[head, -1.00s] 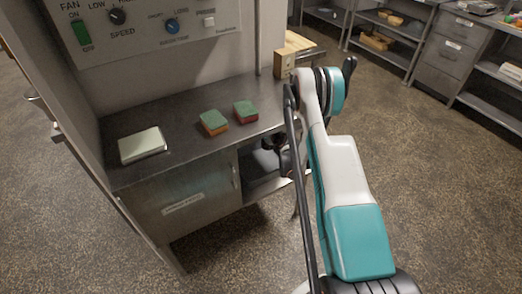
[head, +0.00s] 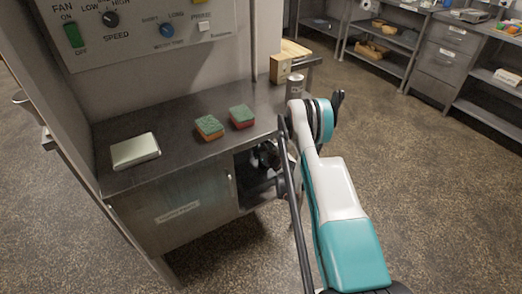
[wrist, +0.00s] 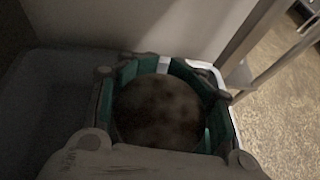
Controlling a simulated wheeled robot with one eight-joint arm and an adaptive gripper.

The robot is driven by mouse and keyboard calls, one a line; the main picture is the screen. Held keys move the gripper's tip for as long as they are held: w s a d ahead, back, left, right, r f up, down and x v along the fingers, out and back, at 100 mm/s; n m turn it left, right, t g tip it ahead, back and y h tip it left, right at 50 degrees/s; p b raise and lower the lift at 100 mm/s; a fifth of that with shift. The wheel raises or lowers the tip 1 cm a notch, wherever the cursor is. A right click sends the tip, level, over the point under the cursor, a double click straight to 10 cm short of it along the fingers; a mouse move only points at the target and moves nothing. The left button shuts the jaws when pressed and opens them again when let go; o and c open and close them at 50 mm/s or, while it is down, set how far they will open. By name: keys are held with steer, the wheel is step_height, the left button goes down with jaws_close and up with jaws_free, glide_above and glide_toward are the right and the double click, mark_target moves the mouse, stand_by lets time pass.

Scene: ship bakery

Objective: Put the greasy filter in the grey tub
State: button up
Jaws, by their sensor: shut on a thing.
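My gripper (wrist: 162,100) is shut on the greasy filter (wrist: 160,112), a dark brown, round, blotchy thing between its green-lined fingers in the wrist view. I cannot tell how deep the filter is relative to the rim. In the head view, my gripper (head: 267,157) is a dark shape in the opening under the counter, partly hidden by my arm. The filter and tub are not clear there.
The steel counter (head: 180,135) holds a pale flat box (head: 135,151) and two green-topped sponges (head: 209,127) (head: 241,116). A metal can (head: 294,86) and wooden block (head: 280,67) stand at its far end. Shelves (head: 390,45) line the back; the right floor is clear.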

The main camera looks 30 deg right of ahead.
steer(key=shift+f, duration=0.4)
steer(key=o, duration=1.6)
steer(key=shift+c, duration=0.2)
